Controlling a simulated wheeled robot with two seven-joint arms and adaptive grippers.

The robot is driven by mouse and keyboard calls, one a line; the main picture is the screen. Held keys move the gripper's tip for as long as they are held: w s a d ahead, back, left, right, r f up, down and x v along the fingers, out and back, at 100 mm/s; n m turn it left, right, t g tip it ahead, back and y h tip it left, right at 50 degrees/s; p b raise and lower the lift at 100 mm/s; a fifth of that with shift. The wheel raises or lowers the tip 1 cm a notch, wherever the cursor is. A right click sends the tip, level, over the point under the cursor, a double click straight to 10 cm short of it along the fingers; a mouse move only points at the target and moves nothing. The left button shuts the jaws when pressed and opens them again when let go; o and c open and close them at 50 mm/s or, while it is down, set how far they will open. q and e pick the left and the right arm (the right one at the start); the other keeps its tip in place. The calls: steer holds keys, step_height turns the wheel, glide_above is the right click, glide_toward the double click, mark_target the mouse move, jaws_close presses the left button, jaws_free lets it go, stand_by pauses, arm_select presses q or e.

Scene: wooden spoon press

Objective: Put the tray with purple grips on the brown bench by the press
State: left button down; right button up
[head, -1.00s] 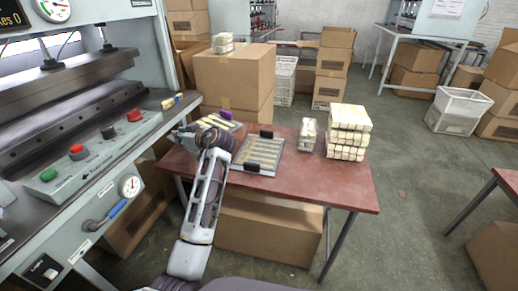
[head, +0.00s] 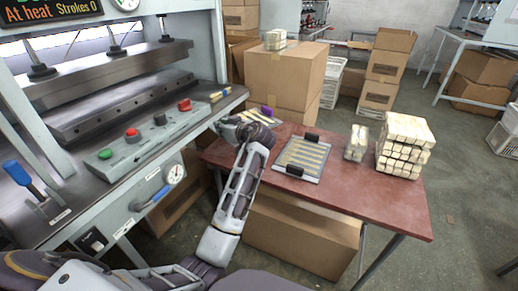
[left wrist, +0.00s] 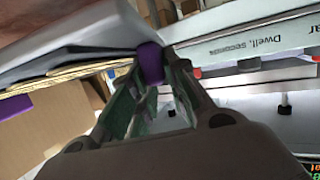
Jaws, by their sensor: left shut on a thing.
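The tray with purple grips (head: 257,120) is at the back left of the reddish-brown bench (head: 385,205), beside the press. My own arm hides much of it, and I cannot tell whether it touches the bench. One purple grip (head: 268,111) shows at its far end. My left gripper (head: 226,124) is at the tray's near left end. In the left wrist view, its fingers are shut on a purple grip (left wrist: 150,63). The tray's grey body (left wrist: 75,28) shows above them, and another purple grip (left wrist: 15,107) shows at the left. My right gripper is not in view.
A similar tray with black grips (head: 303,158) lies mid-bench. A small bundle (head: 356,143) and a large stack (head: 404,146) of pale pieces stand to its right. The press (head: 125,140) borders the left. Cardboard boxes (head: 285,78) stand behind. The bench's front right is clear.

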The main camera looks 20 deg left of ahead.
mark_target(224, 139)
arm_select(q)
step_height(224, 139, down, 6)
steer(key=shift+r+b, duration=0.25)
steer(key=shift+b, duration=0.4)
steer(key=shift+f, duration=0.3)
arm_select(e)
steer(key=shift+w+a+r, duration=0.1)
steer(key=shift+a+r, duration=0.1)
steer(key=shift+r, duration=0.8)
arm_select(q)
steer(key=shift+f, duration=0.1)
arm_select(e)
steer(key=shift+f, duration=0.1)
arm_select(q)
steer(key=shift+f, duration=0.25)
steer(key=shift+f+b, duration=0.35)
steer(key=shift+f, duration=1.2)
steer(key=c, duration=1.7)
jaws_free()
steer(key=shift+o, duration=1.4)
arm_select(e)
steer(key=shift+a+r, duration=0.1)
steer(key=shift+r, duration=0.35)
